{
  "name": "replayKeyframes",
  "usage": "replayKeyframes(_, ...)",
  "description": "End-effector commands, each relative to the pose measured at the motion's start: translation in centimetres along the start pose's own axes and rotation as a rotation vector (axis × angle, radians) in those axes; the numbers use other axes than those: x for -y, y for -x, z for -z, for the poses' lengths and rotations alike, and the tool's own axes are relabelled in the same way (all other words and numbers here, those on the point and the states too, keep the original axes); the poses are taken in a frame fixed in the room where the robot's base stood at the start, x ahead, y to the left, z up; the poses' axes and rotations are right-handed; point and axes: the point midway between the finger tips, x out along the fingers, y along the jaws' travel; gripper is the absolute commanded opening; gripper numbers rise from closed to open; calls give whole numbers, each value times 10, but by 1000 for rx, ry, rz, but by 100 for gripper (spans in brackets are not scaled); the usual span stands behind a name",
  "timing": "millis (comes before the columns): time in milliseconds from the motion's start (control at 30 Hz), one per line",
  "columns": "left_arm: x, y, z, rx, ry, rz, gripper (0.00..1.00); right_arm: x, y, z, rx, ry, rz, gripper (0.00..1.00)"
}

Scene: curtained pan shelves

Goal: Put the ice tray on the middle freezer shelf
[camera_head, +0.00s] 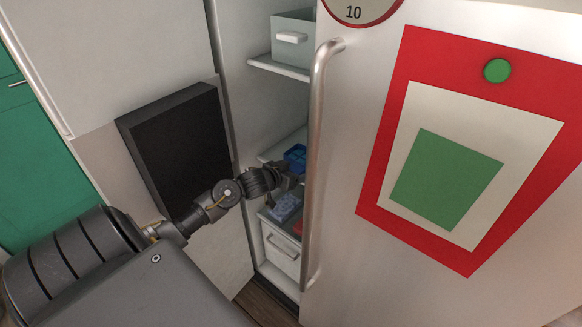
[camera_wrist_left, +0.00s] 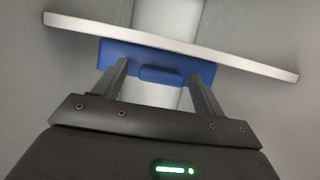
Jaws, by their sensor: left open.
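The blue ice tray (camera_head: 295,155) shows small at the middle shelf (camera_head: 283,146) inside the open freezer, partly hidden by the door handle. My left gripper (camera_head: 288,178) reaches in just below it, its fingers partly hidden behind the handle. In the left wrist view the blue tray (camera_wrist_left: 145,56) lies across the tips of my open left gripper (camera_wrist_left: 158,82), beside the white shelf edge (camera_wrist_left: 170,43). I cannot tell whether the fingers touch the tray. My right gripper is not in view.
The freezer door (camera_head: 350,130) with its long metal handle (camera_head: 318,150) stands close right of my left arm. A grey bin (camera_head: 293,38) sits on the upper shelf. A blue-grey item (camera_head: 286,207) and a white drawer (camera_head: 281,248) are below. A black panel (camera_head: 180,140) is at left.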

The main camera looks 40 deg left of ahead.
Motion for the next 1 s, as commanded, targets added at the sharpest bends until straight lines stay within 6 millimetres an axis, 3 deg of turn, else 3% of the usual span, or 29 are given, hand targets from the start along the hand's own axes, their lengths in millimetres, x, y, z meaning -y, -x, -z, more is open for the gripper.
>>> replayKeyframes(167,0,21,-1,0,-3,-1,71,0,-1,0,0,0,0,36)
replayKeyframes(400,0,69,-1,0,-2,0,71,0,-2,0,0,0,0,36)
replayKeyframes(600,0,98,0,-2,-1,0,71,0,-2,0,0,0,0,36)
replayKeyframes(1000,0,107,1,-3,0,0,71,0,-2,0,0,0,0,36)
